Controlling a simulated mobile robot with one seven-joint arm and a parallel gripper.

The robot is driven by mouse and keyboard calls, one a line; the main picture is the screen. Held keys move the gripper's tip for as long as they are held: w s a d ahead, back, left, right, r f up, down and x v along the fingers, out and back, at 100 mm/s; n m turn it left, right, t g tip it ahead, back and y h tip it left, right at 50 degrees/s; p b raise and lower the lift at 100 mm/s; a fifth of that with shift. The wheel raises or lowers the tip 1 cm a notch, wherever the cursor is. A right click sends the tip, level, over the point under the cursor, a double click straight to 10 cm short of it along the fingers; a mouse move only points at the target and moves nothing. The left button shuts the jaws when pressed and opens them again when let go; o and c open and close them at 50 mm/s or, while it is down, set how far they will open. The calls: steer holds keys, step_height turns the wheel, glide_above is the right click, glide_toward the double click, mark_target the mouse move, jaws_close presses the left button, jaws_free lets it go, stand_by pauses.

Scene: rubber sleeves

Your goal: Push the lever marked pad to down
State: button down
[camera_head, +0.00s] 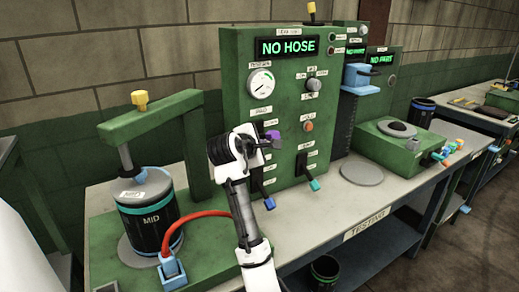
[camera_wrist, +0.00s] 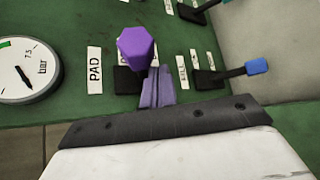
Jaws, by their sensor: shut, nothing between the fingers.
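The pad lever has a purple faceted knob (camera_wrist: 136,45) on a dark base and stands out from the green panel, beside the PAD label (camera_wrist: 94,70). In the head view the purple knob (camera_head: 272,135) shows just past my gripper (camera_head: 259,145), under the PAD label. My gripper (camera_wrist: 157,88) is shut and empty. Its purple fingertips are close beside the knob, on the side away from the label. I cannot tell whether they touch. The head view hides the fingertips and lever base behind my wrist.
A blue-tipped lever (camera_head: 268,203) and a teal-tipped lever (camera_head: 313,184) stand lower on the panel. A gauge (camera_head: 261,83) is above the pad lever. A press with a MID canister (camera_head: 148,220) and red hose (camera_head: 195,216) stands left.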

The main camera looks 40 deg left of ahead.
steer(key=shift+r, duration=0.8)
steer(key=shift+f, duration=0.1)
